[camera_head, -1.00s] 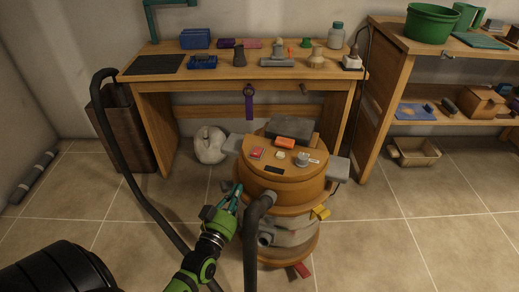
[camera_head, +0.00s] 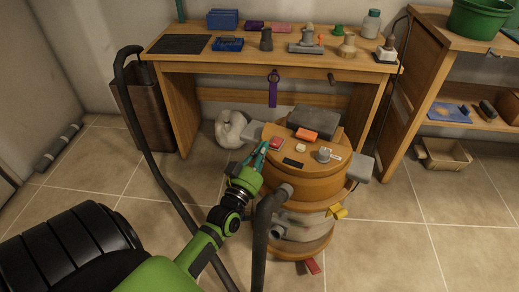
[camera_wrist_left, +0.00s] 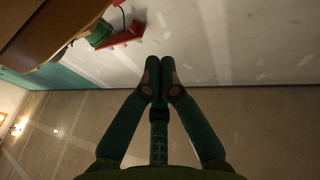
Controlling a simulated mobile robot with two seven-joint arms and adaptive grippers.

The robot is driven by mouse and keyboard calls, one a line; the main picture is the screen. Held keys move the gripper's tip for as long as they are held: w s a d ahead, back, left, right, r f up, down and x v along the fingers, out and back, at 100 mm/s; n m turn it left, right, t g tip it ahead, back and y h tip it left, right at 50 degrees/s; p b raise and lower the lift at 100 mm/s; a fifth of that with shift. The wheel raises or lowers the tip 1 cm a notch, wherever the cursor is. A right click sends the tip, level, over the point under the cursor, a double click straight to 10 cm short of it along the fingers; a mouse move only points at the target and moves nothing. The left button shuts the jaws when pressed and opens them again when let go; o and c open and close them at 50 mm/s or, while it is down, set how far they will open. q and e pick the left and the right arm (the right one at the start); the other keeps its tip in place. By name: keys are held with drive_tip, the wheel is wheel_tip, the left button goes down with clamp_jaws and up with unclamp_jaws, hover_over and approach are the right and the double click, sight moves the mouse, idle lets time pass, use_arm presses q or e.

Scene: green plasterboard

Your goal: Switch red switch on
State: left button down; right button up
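A round wooden-coloured vacuum-like machine (camera_head: 312,185) stands on the floor in front of the workbench. On its top are a small red switch (camera_head: 276,144), an orange-red block (camera_head: 305,134), a small pale button (camera_head: 301,146), a grey knob (camera_head: 324,155) and a dark plate (camera_head: 292,162). Whether the switch is on or off is too small to tell. My left gripper (camera_head: 263,150) is at the machine's left edge, its teal tips just left of the red switch; contact cannot be told. In the left wrist view its fingertips (camera_wrist_left: 160,66) are together with nothing between them. My right gripper is out of view.
A black hose (camera_head: 150,160) arches at the left, and a thick grey pipe (camera_head: 262,225) rises at the machine's front. The workbench (camera_head: 290,66) stands behind, shelves (camera_head: 480,120) at the right. A white object (camera_head: 229,128) lies under the bench.

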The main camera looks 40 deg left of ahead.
sight(270, 152)
use_arm(q)
drive_tip(key=x, duration=0.6)
drive_tip(key=shift+w, duration=0.1)
wheel_tip(270, 152, down, 3)
drive_tip(key=shift+r+b, duration=0.1)
drive_tip(key=shift+b, duration=0.65)
drive_tip(key=shift+s+f, duration=0.2)
drive_tip(key=shift+f, duration=0.45)
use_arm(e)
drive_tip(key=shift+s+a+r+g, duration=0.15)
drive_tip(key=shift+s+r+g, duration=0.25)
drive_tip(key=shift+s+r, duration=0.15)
use_arm(q)
drive_tip(key=shift+s+f+b, duration=0.15)
drive_tip(key=shift+f+b, duration=0.25)
drive_tip(key=shift+f, duration=0.15)
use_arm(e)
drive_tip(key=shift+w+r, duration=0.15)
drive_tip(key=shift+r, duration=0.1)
